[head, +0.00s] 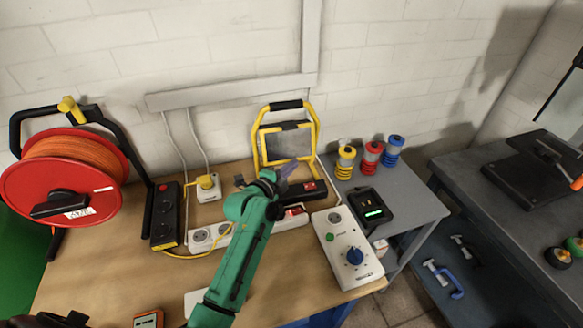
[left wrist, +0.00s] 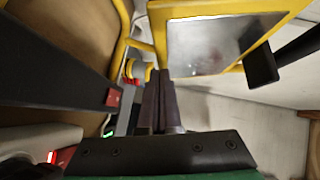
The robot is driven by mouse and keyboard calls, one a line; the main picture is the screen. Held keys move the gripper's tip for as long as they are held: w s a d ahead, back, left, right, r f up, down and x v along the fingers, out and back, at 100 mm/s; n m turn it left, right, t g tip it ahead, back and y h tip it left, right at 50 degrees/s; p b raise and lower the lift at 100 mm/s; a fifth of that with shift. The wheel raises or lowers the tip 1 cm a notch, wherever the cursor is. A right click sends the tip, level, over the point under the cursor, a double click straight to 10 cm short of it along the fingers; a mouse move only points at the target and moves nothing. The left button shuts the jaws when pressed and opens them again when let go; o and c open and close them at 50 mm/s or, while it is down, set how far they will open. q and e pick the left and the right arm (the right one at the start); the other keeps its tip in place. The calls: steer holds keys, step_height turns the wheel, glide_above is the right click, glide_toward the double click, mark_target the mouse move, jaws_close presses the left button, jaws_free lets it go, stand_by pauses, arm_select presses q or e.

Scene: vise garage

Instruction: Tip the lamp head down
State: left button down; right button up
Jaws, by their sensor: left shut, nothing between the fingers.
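The work lamp stands at the back of the wooden bench against the wall. It has a yellow tubular stand (head: 257,140) with a black top handle. Its grey-faced lamp head (head: 289,141) looks nearly upright in the head view. My left gripper (head: 288,168) is just in front of the lower part of the lamp head. In the left wrist view, its dark fingers (left wrist: 158,105) are together and empty, and the yellow-rimmed lamp head (left wrist: 212,45) fills the top just beyond them. I cannot tell whether the fingertips touch it. My right gripper is out of view.
A red cable reel (head: 62,180) stands at the left. A white box with a blue knob (head: 346,250) sits right of my arm, near a charger (head: 371,208). Coloured spools (head: 370,157) stand behind it. A power strip (head: 205,238) and cables lie left of my gripper.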

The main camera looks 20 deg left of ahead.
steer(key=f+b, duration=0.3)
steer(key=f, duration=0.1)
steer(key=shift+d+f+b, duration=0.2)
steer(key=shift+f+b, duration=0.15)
steer(key=shift+b, duration=0.05)
